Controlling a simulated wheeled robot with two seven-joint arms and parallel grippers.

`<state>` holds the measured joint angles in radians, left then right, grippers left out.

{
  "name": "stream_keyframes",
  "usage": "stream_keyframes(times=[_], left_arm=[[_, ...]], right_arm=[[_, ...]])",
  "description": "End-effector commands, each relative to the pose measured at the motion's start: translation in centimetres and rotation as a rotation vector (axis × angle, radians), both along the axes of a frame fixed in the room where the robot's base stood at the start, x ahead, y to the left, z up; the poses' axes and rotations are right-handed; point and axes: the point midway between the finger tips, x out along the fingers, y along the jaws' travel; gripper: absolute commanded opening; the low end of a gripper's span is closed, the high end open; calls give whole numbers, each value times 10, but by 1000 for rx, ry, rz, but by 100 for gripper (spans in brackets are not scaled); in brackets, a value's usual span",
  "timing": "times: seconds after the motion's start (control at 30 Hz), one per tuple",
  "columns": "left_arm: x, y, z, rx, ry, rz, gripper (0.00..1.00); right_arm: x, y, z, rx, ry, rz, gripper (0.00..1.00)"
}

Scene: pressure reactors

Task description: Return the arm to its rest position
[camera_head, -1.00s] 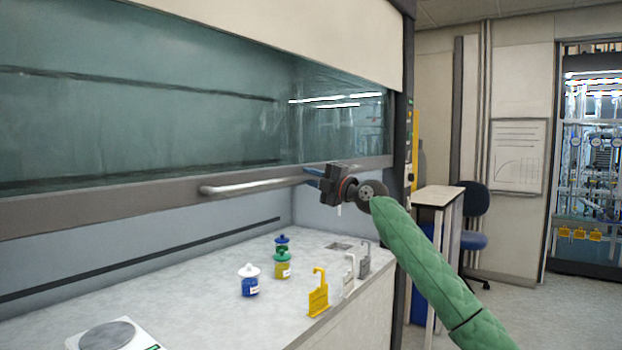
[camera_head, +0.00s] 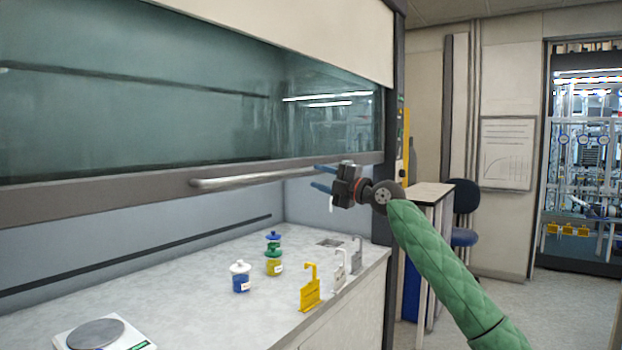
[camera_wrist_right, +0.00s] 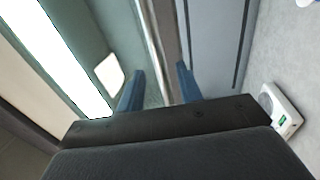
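My right gripper (camera_head: 322,178) is in front of the fume hood, near the right end of the sash handle (camera_head: 250,179). Its two blue fingers are apart with nothing between them. In the right wrist view the fingers (camera_wrist_right: 160,88) are also spread and empty, with the hood front behind them. My right arm (camera_head: 440,255), in a green quilted cover, comes in from the lower right. My left gripper does not show in either view.
The worktop (camera_head: 200,305) holds a white-lidded blue jar (camera_head: 240,278), a green-lidded jar (camera_head: 273,263), a blue-lidded jar (camera_head: 273,240), a yellow hooked piece (camera_head: 311,289), paler hooked pieces (camera_head: 340,270) and a balance (camera_head: 97,334). A side table (camera_head: 428,195) and blue chair (camera_head: 465,210) stand right.

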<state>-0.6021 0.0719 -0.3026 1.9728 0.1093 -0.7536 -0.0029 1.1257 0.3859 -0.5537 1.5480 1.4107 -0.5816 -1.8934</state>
Motion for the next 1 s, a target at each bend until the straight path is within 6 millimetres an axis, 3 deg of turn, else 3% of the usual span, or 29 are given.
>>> stream_keyframes(times=[0.57, 0.73, 0.87, 1.0], left_arm=[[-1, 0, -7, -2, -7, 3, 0], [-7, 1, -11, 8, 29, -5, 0], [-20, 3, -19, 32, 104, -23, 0], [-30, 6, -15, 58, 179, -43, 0]], right_arm=[[-6, -7, -2, 22, 30, 8, 36], [-7, -5, -10, 104, 218, 55, 36], [-5, -4, -28, 136, 429, 58, 36], [-16, 0, -42, 142, 613, 10, 36]])
